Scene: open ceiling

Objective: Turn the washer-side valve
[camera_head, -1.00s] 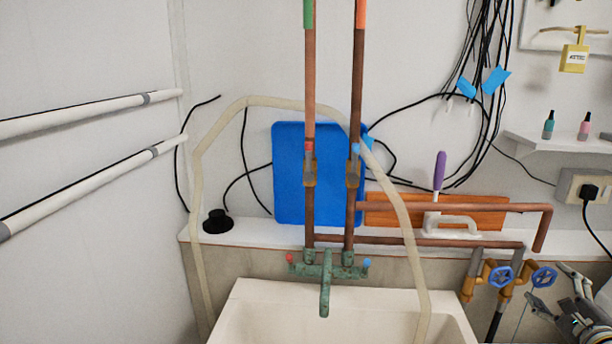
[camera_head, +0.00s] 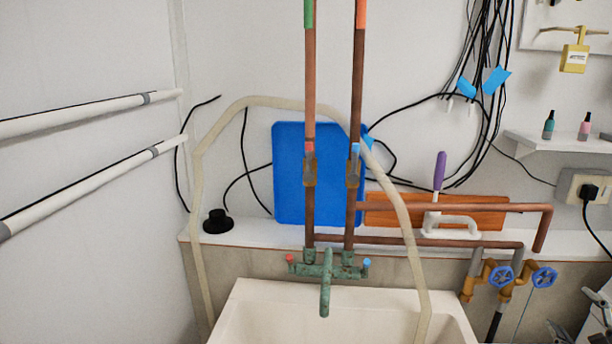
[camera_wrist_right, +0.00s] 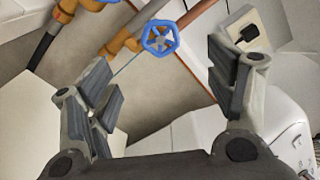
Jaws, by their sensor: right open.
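Two blue handwheel valves sit on brass fittings right of the sink: a left wheel (camera_head: 501,277) and a right wheel (camera_head: 544,277). My right gripper (camera_head: 577,312) is partly in the lower right corner of the head view, below and right of the right wheel and apart from it. In the right wrist view my right gripper (camera_wrist_right: 160,82) is open and empty. One blue wheel (camera_wrist_right: 161,38) shows beyond and between its fingers, with a thin blue line running from it. Part of another wheel (camera_wrist_right: 98,2) shows at the top edge. My left gripper is not in view.
A white appliance (camera_wrist_right: 290,120) stands at the right in the wrist view. A wall socket with a black plug (camera_head: 588,191) is above my right gripper. Copper pipes (camera_head: 450,208) run left of the valves. A cream sink (camera_head: 250,305) with a green tap (camera_head: 325,280) is at centre.

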